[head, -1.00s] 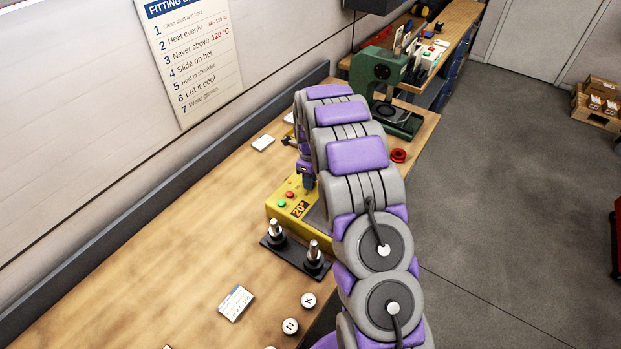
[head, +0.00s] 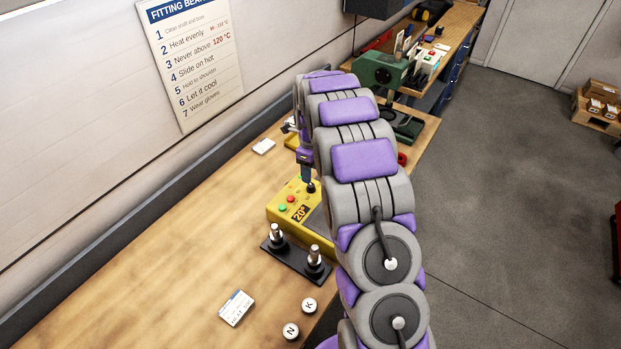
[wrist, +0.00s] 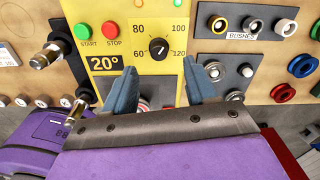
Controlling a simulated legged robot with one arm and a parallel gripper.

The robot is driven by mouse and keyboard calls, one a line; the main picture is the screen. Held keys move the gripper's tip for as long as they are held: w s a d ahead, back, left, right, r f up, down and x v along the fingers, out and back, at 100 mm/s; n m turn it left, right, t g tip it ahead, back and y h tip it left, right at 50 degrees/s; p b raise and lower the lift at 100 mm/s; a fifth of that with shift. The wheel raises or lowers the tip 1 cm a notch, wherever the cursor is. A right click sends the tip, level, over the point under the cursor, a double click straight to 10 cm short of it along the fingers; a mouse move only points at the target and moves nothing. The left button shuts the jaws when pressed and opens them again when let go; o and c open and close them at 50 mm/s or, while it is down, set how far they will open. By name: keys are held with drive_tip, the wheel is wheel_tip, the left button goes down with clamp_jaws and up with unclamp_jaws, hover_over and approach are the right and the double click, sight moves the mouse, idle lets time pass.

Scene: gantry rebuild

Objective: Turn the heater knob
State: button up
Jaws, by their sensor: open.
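The heater is a yellow box (head: 285,220) on the bench, with a green START button, a red STOP button and a display reading 20°. Its black heater knob (wrist: 158,48) has a white pointer mark and sits amid a dial marked 60, 80, 100 and 120. The knob also shows in the head view (head: 311,187). My gripper (wrist: 159,68) is open and empty, its blue fingers spread either side of the knob's line and pointing at the panel. In the head view my gripper (head: 306,172) is just above the knob, seemingly apart from it. My arm hides the heater's right side.
A black stand with two upright metal shafts (head: 297,262) is in front of the heater. A white card (head: 237,308) and round pieces marked N (head: 291,331) and K (head: 309,306) lie nearer. The bench's left side is clear.

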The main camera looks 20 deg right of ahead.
wheel_tip(320, 180, up, 11)
drive_tip(key=shift+p, duration=0.3)
drive_tip(key=shift+r, duration=0.1)
